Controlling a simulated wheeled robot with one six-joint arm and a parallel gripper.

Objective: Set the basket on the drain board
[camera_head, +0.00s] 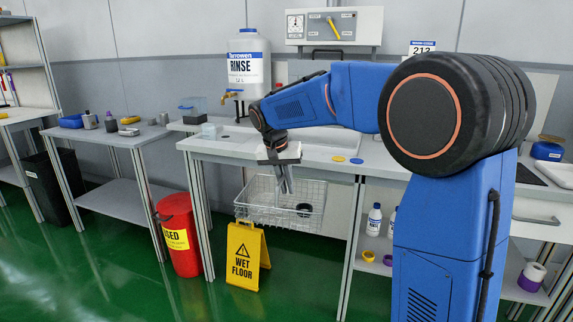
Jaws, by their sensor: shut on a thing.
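The wire basket (262,208) hangs in front of the bench's front edge, below the level of the bench top. It looks roughly level, and a small dark round thing (304,210) shows in it. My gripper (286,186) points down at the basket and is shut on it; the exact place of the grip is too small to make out. The pale drain board (325,153) appears to be part of the bench top behind and above the basket. My arm hides part of it.
A rinse jug (245,68) with a tap stands at the back of the bench. Yellow and blue discs (338,158) lie near the bench's front edge. A yellow wet-floor sign (243,257) and a red bin (178,235) stand on the floor. Bottles (374,220) stand on a lower shelf.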

